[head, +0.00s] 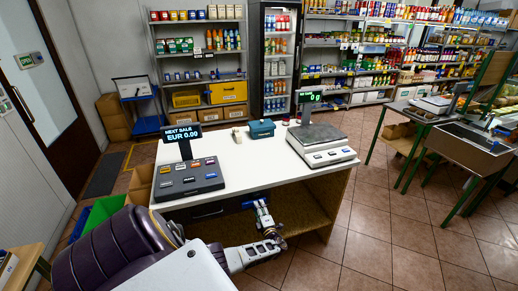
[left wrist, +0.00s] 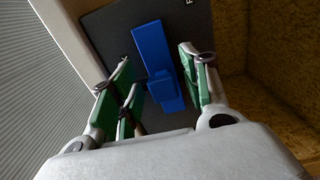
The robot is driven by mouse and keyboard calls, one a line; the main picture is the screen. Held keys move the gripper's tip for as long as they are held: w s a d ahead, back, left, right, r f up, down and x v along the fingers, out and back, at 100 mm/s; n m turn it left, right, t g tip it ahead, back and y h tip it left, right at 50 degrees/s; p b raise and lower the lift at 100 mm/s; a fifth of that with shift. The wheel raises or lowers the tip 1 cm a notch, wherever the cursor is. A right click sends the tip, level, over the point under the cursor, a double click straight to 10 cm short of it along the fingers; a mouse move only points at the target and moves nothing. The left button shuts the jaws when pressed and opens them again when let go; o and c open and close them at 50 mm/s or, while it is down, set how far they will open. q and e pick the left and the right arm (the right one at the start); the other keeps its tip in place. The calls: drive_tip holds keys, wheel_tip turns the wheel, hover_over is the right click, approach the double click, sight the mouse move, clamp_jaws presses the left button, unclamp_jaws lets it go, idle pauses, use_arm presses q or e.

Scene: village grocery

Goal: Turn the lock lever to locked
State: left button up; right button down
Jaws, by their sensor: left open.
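The lock lever (left wrist: 152,45) is a bright blue bar with a raised block on it. It is mounted on a dark panel (left wrist: 112,30) and lies slightly tilted in the left wrist view. My left gripper (left wrist: 156,68) is open, with its green-padded fingers on either side of the lever. I cannot tell whether a finger touches it. In the head view my left gripper (head: 261,205) is at the front of the counter, just below the top, and the lever is not clearly made out there. A marking at the panel's top edge is cut off. My right gripper is not in view.
The white counter (head: 240,155) carries a till (head: 188,180), a scale (head: 322,143) and a small teal box (head: 261,129). An open wooden shelf space (head: 300,207) lies right of the gripper.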

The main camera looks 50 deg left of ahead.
use_arm(q)
drive_tip(key=v, duration=1.1)
drive_tip(key=shift+d+n, duration=0.1)
drive_tip(key=shift+n, duration=0.2)
idle(0.5)
